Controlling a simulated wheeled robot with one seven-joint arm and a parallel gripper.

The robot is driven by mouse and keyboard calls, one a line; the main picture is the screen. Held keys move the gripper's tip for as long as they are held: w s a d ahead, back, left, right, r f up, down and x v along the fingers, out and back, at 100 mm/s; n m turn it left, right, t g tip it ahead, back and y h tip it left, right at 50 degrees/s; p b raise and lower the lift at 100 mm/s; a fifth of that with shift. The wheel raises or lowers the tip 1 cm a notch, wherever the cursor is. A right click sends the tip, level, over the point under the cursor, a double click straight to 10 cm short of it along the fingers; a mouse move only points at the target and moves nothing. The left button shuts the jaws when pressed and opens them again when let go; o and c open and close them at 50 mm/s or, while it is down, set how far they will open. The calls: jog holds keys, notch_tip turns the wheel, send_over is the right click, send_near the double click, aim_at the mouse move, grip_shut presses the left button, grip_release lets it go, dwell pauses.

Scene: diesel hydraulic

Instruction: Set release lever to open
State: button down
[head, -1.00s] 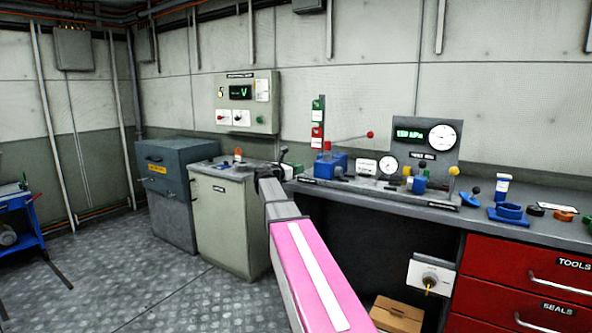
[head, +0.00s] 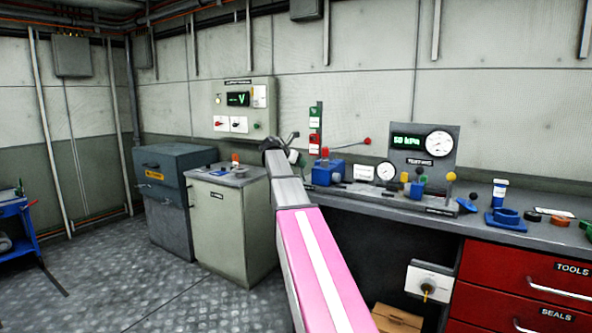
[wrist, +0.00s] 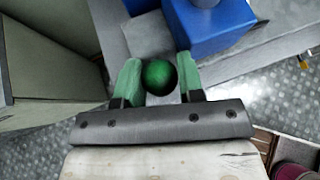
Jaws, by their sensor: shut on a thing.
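In the wrist view my gripper (wrist: 159,66) has its two green fingers closed on a green ball knob (wrist: 158,77), which I take to be the release lever's knob. The lever's shaft is hidden. A blue block (wrist: 215,30) is just beyond the right finger. In the head view my arm reaches to the left end of the bench, beside the blue pump body (head: 326,173). A long handle with a red knob (head: 367,141) rises from the pump. The knob I hold is too small to make out clearly there.
A test panel (head: 424,146) with a 50 kPa readout and a round gauge stands on the bench (head: 350,190), with coloured-knob levers before it. A beige cabinet (head: 225,225) is left of my arm. Red drawers (head: 520,262) are at right. Open floor lies left.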

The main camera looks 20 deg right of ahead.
aim_at(303, 175)
jog(key=shift+w+d+r+g+y, duration=0.5)
jog(key=shift+w+d+y, duration=0.2)
jog(key=shift+w+d, duration=0.05)
jog(key=shift+w+d+r+n+g+y, duration=0.1)
jog(key=shift+w+d+n+g+y, duration=0.1)
jog(key=shift+w+d+g+y, duration=0.25)
jog(key=shift+w+d+r+n+g+y, duration=0.1)
jog(key=shift+w+d+n+g+y, duration=0.15)
jog(key=shift+d+y, duration=0.3)
jog(key=shift+w+d, duration=0.25)
jog(key=shift+d, duration=0.15)
jog(key=c, duration=0.8)
grip_release()
jog(key=shift+o, duration=0.2)
jog(key=v, duration=1)
jog(key=shift+a+r, duration=0.15)
jog(key=shift+r, duration=0.15)
jog(key=shift+s+f, duration=0.1)
